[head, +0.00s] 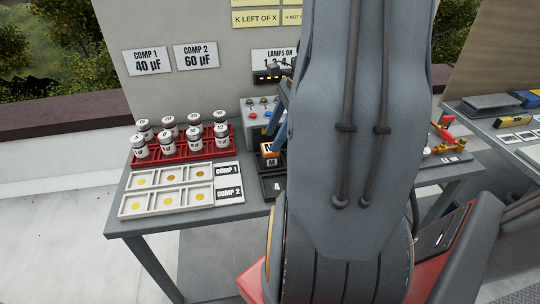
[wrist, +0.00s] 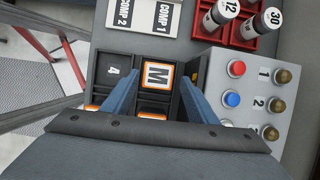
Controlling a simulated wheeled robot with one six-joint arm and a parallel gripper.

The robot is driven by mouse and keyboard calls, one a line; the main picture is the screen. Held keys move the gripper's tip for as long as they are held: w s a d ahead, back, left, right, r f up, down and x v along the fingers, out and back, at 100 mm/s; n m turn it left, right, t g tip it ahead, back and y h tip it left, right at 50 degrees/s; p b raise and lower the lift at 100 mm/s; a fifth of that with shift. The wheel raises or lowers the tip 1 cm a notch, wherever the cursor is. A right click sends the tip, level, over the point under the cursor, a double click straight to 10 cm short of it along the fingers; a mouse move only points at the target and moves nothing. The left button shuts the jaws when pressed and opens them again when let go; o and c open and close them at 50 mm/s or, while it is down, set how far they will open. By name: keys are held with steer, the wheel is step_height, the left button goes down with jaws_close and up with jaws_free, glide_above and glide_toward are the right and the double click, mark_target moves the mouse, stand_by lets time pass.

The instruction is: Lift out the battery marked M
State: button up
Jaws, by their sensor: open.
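The battery marked M (wrist: 157,76) shows in the wrist view as a dark block with a white, orange-edged label. It sits in a slot of a black holder (wrist: 116,57); a slot marked 4 beside it looks empty. My gripper (wrist: 156,80) is open, with one blue finger on each side of the M battery. I cannot tell whether the fingers touch it. In the head view the battery (head: 267,148) shows beside my blue fingers (head: 283,125), partly hidden by my arm. Another orange-edged label (wrist: 153,115) shows behind M in the wrist view.
A grey control box (wrist: 245,85) with red and blue buttons stands close to the right of the holder. A red rack (head: 185,148) of several numbered cylinders and white COMP 1 and COMP 2 trays (head: 180,190) are to the left. A second bench (head: 500,125) is at right.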

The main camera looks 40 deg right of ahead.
mark_target(270, 155)
steer(key=shift+s+p+x, duration=0.15)
steer(key=shift+p+x, duration=0.15)
steer(key=shift+x, duration=1.1)
steer(key=shift+s+p+x, duration=0.15)
steer(key=shift+p+x, duration=0.15)
steer(key=shift+x, duration=1.05)
steer(key=shift+d+f, duration=0.1)
steer(key=shift+d, duration=0.1)
steer(key=shift+c, duration=0.3)
steer(key=c, duration=1)
